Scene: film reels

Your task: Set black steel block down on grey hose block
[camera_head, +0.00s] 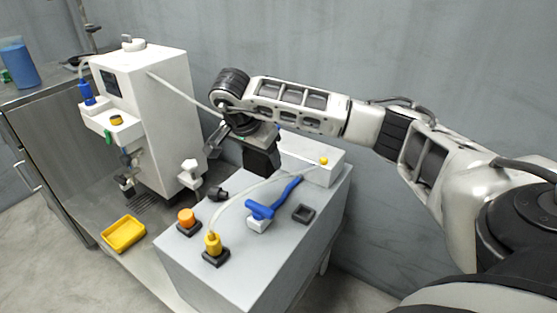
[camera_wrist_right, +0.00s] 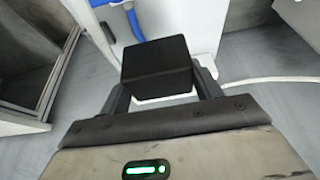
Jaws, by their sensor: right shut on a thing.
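The black steel block (camera_head: 263,161) is held in my right gripper (camera_head: 259,150), above the back of the grey bench cabinet. In the right wrist view the block (camera_wrist_right: 156,62) sits between the two fingers of the gripper (camera_wrist_right: 165,85). A pale grey block with a yellow fitting and a hose, which looks like the grey hose block (camera_head: 318,164), lies at the back right of the cabinet top. The held block is to its left in the head view and partly overlaps it. I cannot tell the height gap between them. My left gripper is out of view.
A white machine (camera_head: 170,120) stands left. A yellow tray (camera_head: 123,234) lies lower left. A wall is behind.

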